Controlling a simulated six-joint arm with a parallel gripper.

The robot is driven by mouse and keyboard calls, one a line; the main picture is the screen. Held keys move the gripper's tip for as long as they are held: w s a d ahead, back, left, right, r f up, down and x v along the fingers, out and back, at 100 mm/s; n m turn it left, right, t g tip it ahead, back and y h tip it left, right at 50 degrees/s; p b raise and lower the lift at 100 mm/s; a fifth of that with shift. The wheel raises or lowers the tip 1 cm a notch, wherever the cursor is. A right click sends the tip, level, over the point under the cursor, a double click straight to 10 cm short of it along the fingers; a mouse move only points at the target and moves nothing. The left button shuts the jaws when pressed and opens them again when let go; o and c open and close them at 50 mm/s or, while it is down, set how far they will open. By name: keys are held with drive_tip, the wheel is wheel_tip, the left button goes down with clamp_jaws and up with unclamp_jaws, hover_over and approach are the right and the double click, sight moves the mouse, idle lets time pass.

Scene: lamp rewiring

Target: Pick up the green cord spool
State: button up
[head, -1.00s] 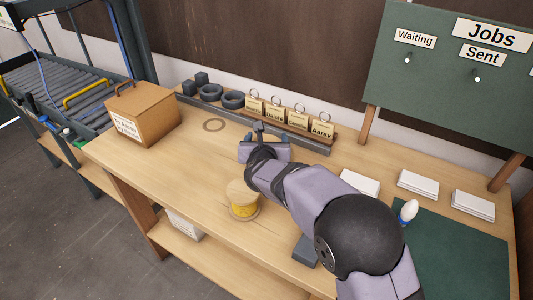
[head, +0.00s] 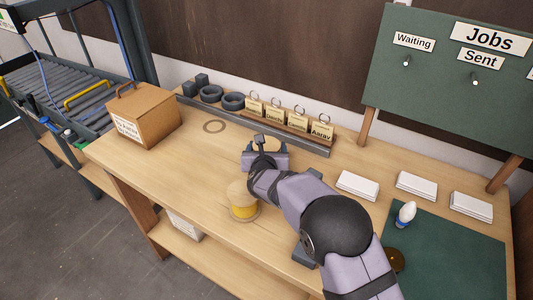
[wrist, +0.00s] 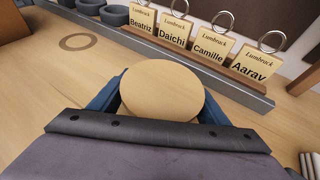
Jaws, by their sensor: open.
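A spool with a round pale wooden top (wrist: 163,88) fills the middle of the wrist view. Its cord is hidden under the top, so I cannot see its colour. My gripper (wrist: 162,98) is open, with a blue jaw on either side of this spool; I cannot tell whether they touch it. In the head view my gripper (head: 265,158) is over the back middle of the bench, and a bit of the spool's top (head: 267,143) shows behind it. A second spool (head: 243,203), with yellow cord, stands nearer the front. No green cord is visible.
Behind the gripper, a grey rail (head: 290,140) and a rack of name tags (wrist: 190,45) run along the bench. A cardboard box (head: 145,115) stands left. White card stacks (head: 358,186) and a green mat (head: 450,255) lie right. The bench's left middle is clear.

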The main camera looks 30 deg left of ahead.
drive_tip(key=c, duration=1.3)
drive_tip(key=shift+r, duration=0.1)
drive_tip(key=shift+c, duration=0.2)
wheel_tip(320, 180, up, 10)
drive_tip(key=shift+p, duration=0.3)
